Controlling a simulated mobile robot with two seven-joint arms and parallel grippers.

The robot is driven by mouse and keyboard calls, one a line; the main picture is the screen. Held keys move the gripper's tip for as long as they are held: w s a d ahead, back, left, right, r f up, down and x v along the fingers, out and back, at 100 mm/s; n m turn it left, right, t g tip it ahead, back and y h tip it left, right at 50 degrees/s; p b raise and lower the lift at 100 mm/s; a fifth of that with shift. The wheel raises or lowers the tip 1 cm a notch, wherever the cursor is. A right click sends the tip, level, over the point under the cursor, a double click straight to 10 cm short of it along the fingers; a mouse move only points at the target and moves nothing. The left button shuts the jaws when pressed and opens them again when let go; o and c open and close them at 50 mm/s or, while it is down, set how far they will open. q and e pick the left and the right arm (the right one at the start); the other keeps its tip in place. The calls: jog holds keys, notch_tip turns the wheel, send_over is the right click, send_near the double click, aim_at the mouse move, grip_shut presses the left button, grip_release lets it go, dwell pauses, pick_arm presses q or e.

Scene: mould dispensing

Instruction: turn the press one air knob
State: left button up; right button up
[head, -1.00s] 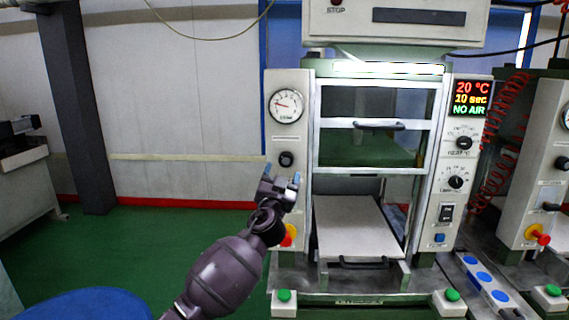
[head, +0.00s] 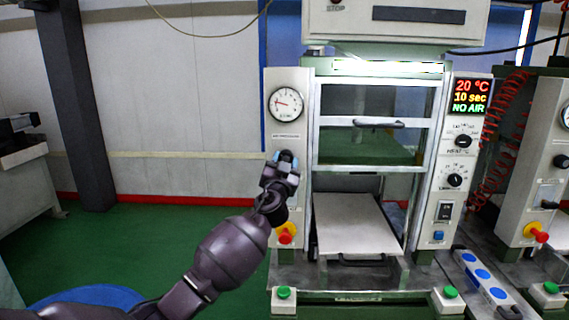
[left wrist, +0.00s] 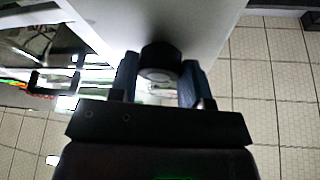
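In the left wrist view the knob (left wrist: 161,62) sits between the two blue fingers of my left gripper (left wrist: 160,80). The fingers lie close against both sides, with no clear gap, so the gripper looks shut on it. The press display (head: 471,97) reads 20 °C, 10 sec and NO AIR. My right gripper is not in view.
A red button (head: 286,237) on a yellow base is just below the gripper. Green buttons (head: 284,293) stand on the press's front edge. A second press (head: 541,160) stands at the right. The green floor (head: 150,240) at the left is open.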

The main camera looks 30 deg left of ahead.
pick_arm(q)
jog(key=shift+c, duration=0.5)
jog(key=shift+r+m+h+p, duration=0.15)
jog(key=shift+m+h+p, duration=0.45)
jog(key=shift+m, duration=0.3)
jog(key=m+p, duration=0.1)
jog(key=m+h+p, duration=0.1)
jog(key=m, duration=0.1)
jog(key=shift+s+a+r+h, duration=0.1)
jog(key=shift+r+h, duration=0.05)
jog(key=shift+h, duration=0.15)
jog(key=shift+m+p, duration=0.6)
jog(key=shift+p, duration=0.1)
jog(key=shift+m+h+p, duration=0.4)
jog(key=shift+m, duration=0.1)
jog(key=shift+m+h+p, duration=0.4)
jog(key=shift+m, duration=0.5)
jog(key=shift+m+g, duration=0.3)
jog(key=shift+m, duration=0.4)
jog(key=shift+m+h, duration=0.4)
jog(key=shift+m, duration=0.2)
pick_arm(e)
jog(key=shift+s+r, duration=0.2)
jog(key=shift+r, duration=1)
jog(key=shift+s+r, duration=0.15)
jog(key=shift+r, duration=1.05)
